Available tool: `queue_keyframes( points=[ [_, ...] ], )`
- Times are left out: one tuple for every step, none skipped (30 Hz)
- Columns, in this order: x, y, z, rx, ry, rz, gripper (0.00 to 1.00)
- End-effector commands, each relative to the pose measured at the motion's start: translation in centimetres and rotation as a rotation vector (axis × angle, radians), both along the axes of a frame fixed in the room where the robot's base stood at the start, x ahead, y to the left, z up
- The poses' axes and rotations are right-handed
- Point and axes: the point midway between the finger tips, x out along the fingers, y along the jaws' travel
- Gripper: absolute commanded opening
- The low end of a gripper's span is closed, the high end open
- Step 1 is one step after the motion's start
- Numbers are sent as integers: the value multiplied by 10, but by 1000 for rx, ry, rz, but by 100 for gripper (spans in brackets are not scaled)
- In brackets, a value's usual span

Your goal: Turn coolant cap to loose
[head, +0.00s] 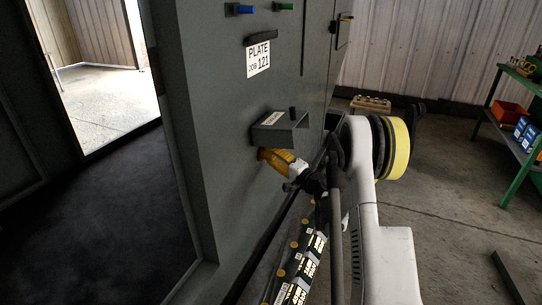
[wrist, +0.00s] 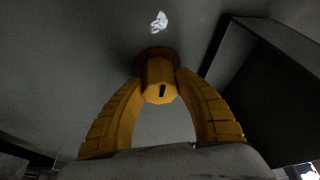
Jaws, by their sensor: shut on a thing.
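The coolant cap (wrist: 158,82) is a yellow faceted knob with a dark mark on its face. It sits on a round brownish base against the grey panel in the wrist view. My gripper (head: 264,154) has yellow fingers, and they are closed on the cap's two sides. The fingers also show in the wrist view (wrist: 160,78), arching in from left and right. In the head view the cap is hidden behind my fingers, under a grey box. A small white mark (wrist: 159,20) shows on the panel above the cap.
The grey box (head: 279,131) with a dark knob on top juts out just above my gripper. The grey enclosure wall (head: 215,90) carries a "PLATE JOB 121" sign (head: 258,59). A green shelf (head: 490,122) stands at the right. Floor right of my arm is mostly clear.

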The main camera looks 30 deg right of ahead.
Motion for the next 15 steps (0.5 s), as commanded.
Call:
queue_keyframes(
  points=[
    [1, 0, 0, -30, -27, 0, 6],
    [1, 0, 0, -53, -44, 0, 6],
    [1, 0, 0, -82, -67, 1, 6],
    [1, 0, 0, -104, -84, -1, 6],
    [1, -1, 0, -126, -101, 0, 6],
    [1, -1, 0, -156, -124, -1, 6],
    [1, -1, 0, -177, -141, 0, 6],
    [1, -1, 0, -197, -157, 0, 6],
    [1, -1, 0, -225, -177, -1, 6],
    [1, -1, 0, -243, -193, -1, 6],
    [1, -1, 0, -263, -208, -1, 6],
    [1, -1, 0, -287, -226, 0, 6],
    [1, -1, 1, -305, -240, -1, 6],
    [1, -1, 1, -320, -252, -1, 6],
    [1, -1, 0, -342, -269, -1, 6]
  ],
)
